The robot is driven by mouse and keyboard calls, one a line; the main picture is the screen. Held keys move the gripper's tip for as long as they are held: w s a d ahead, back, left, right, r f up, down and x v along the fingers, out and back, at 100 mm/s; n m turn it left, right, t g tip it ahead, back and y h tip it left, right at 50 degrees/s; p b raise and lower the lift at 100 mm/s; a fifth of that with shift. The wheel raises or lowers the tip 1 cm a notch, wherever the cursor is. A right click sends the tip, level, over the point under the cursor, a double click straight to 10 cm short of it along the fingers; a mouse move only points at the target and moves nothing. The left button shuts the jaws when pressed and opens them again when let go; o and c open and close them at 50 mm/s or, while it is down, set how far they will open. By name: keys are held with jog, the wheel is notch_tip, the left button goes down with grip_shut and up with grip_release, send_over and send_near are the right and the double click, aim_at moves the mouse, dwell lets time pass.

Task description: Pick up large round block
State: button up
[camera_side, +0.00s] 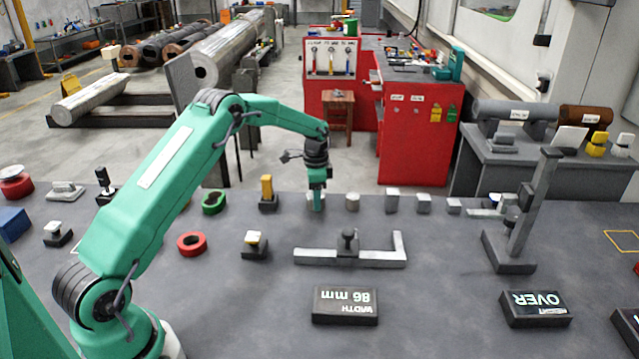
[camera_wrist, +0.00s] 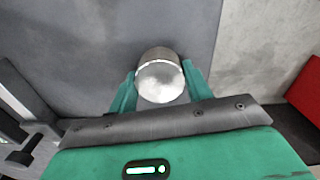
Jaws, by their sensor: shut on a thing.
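A large round metal block (camera_wrist: 161,83), silver with a bright flat end, sits between the two green fingers of my gripper (camera_wrist: 159,72) in the wrist view. The fingers touch it on opposite sides and are shut on it. In the side view my gripper (camera_side: 316,198) points straight down at the back of the dark table, at the left end of a row of small metal blocks. There the gripper hides most of the held block. I cannot tell whether the block is clear of the table.
A smaller round block (camera_side: 352,202) stands just right of my gripper, then several grey blocks (camera_side: 392,200). A yellow-topped gauge (camera_side: 267,192) stands close on the left. A height stand (camera_side: 520,220) is at right.

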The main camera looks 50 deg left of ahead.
jog(key=shift+r, duration=0.15)
jog(key=shift+c, duration=0.6)
jog(key=shift+r, duration=0.15)
jog(key=shift+r, duration=0.55)
jog(key=r, duration=0.3)
jog(key=shift+d, duration=0.2)
jog(key=s+d+r, duration=0.2)
jog(key=d+r, duration=0.4)
jog(key=d, duration=0.5)
jog(key=shift+s+r, duration=0.25)
jog(key=shift+s, duration=0.15)
